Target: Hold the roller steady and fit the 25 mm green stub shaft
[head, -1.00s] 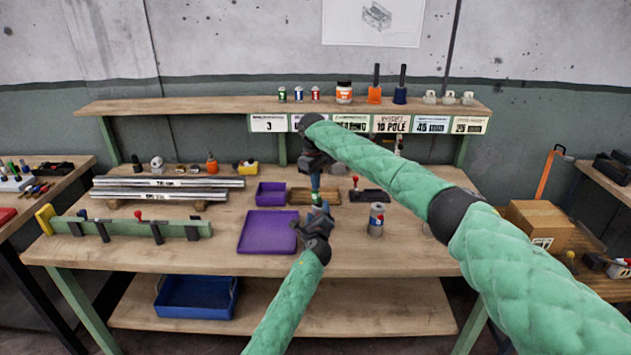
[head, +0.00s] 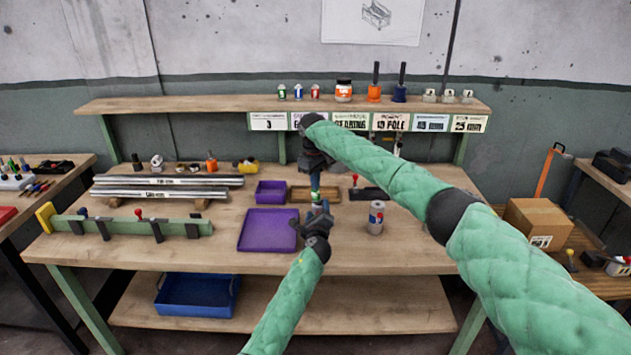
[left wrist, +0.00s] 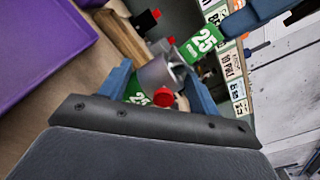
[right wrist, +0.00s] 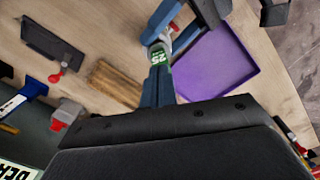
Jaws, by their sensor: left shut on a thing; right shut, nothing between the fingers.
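The roller (left wrist: 158,74) is a short grey cylinder with a red end piece. In the left wrist view it sits between the blue fingers of my left gripper (head: 318,212), which is shut on it above the bench. The green stub shaft (left wrist: 203,42), marked 25, stands at the roller's upper end in line with it; how deep it sits is hidden. It also shows in the right wrist view (right wrist: 160,55). My right gripper (head: 315,187) points down from above, fingers shut and empty, tips at the stub shaft; I cannot tell whether they touch.
A purple tray (head: 248,243) lies left of my left gripper, with a small purple bin (head: 271,190) and a wooden tray (head: 300,194) behind. A can (head: 376,218) stands to the right. Metal bars (head: 165,190) and a green rack (head: 125,228) fill the left side. The front right bench is clear.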

